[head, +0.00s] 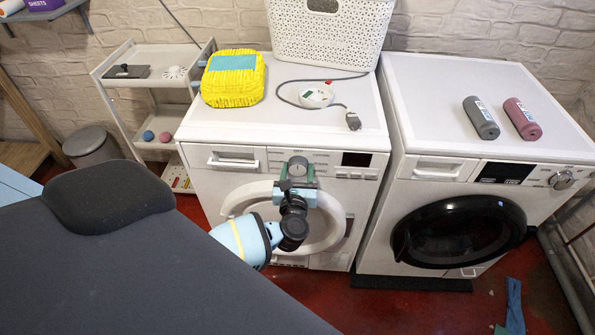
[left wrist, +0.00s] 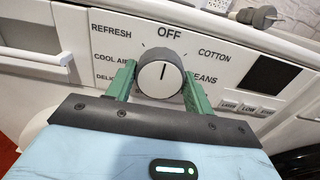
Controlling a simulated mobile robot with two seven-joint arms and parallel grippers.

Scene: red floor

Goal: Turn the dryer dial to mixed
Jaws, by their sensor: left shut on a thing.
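The dryer (head: 210,190) is the left of two white machines, with its dial (head: 297,167) at the middle of its front panel. In the left wrist view the dial (left wrist: 160,74) is grey with a white face, and its dark line stands nearly upright below OFF. My left gripper (head: 298,175) is at the panel. In the left wrist view its green fingers (left wrist: 162,82) are shut on the dial from both sides. REFRESH, COOL AIR, COTTON and part of JEANS can be read around it. No mixed label shows; the gripper hides the lower panel. My right gripper is not in view.
A washing machine (head: 430,165) stands at right, with two bottles on top. On the dryer top are a white basket (head: 325,35), a yellow package (head: 233,78) and a cable with a plug (head: 353,121). An ironing-board-like dark surface (head: 130,265) fills the lower left.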

